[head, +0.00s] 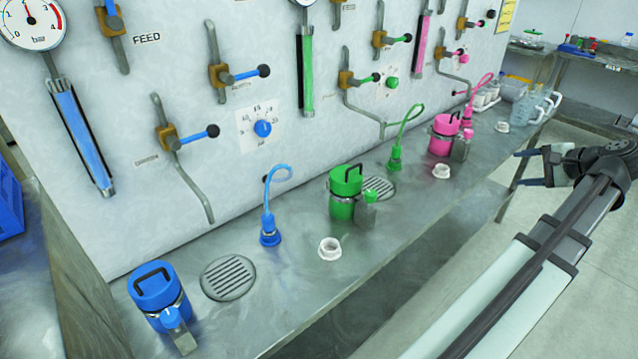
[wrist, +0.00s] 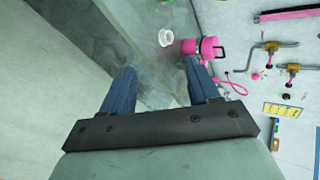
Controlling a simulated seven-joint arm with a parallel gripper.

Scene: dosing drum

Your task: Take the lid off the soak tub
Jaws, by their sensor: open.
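Three lidded canisters stand on the metal bench: a blue one (head: 157,290), a green one (head: 343,192) and a pink one (head: 444,134). Each has a lid with an arched handle, and all the lids are on. No label marks one as the soak tub, so I cannot tell which it is. My gripper (head: 531,167) is open and empty, off the bench's front edge at the right. In the wrist view, the pink canister (wrist: 208,47) shows beyond the open fingers (wrist: 158,70), apart from them.
White rings (head: 330,248) sit along the bench's front. Coloured hoses (head: 270,236) stand behind them, and a drain grate (head: 228,278) lies near the blue canister. Valves and levers (head: 188,137) project from the wall panel. Clear jugs (head: 530,105) stand at the bench's far end. Open floor lies in front.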

